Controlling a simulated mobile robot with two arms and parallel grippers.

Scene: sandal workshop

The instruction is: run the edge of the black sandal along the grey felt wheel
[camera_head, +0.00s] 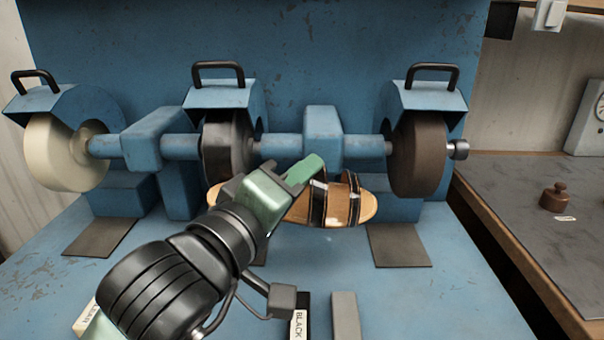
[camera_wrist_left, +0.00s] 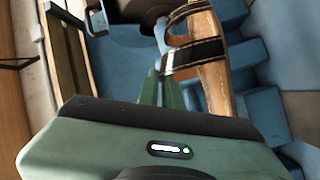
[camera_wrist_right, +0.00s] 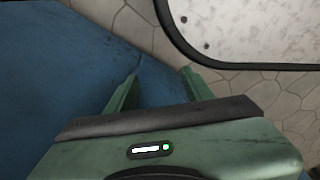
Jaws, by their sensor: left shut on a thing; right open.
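The sandal (camera_head: 360,208) has a tan sole and black straps. My left gripper (camera_head: 309,178) is shut on it. The sandal lies nearly level across the picture, in front of the bench's middle and right wheels, partly hidden by my gripper. In the left wrist view, the fingers (camera_wrist_left: 161,88) meet the sandal (camera_wrist_left: 215,88) at a black strap. The left wheel (camera_head: 58,152) is cream, the middle wheel (camera_head: 217,148) black, the right wheel (camera_head: 418,155) dark grey-brown. I cannot tell which is the felt one. No wheel contact is clear. My right gripper (camera_wrist_right: 161,88) is open and empty.
Blue guards with black handles cover the wheels. A grey bar (camera_head: 345,317) and labelled pieces, one marked BLACK (camera_head: 299,324), lie at the bench's front. A side table (camera_head: 515,215) at right holds a brown weight (camera_head: 555,197) and a white dial (camera_head: 588,125).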

